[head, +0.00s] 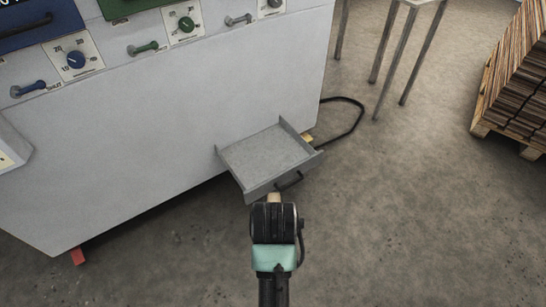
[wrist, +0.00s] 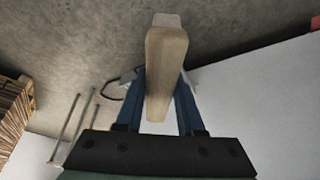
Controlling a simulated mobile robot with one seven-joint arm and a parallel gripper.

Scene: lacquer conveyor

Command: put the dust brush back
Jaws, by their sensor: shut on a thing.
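The dust brush, a wooden bar with a pale grey end (wrist: 165,50), lies between the blue fingers of my gripper (wrist: 161,82) in the wrist view. The fingers are shut on it, one on each side. In the head view only a small tan end of the brush (head: 273,198) shows past my black wrist, and the fingers are hidden.
The white machine (head: 160,130) fills the left and carries knobs and handles along its top. A black hose (head: 358,122) loops on the floor behind the drawer. A metal-legged stand (head: 378,50) and a pallet of stacked boards (head: 520,85) are farther right. The floor between is clear.

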